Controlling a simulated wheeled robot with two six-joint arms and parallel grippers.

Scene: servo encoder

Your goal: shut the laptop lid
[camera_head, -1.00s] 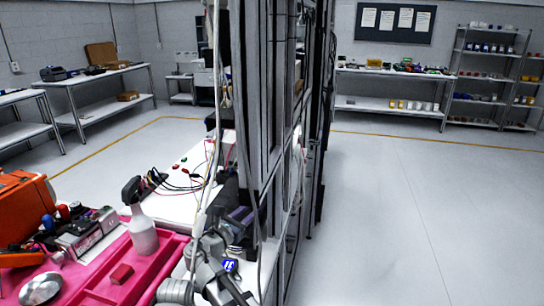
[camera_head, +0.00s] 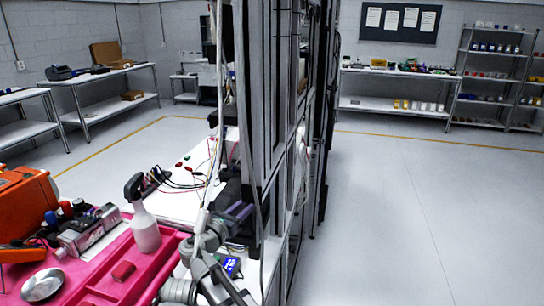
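I cannot make out a laptop or its lid in the head view. Neither of my grippers can be made out. A grey jointed arm-like piece (camera_head: 206,268) stands at the bottom centre, cut off by the lower edge; I cannot tell whether it is part of me.
A tall dark rack frame (camera_head: 268,110) blocks the centre. An orange case (camera_head: 25,203) is at left. Open floor (camera_head: 410,210) lies right; shelves (camera_head: 490,80) stand far right.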

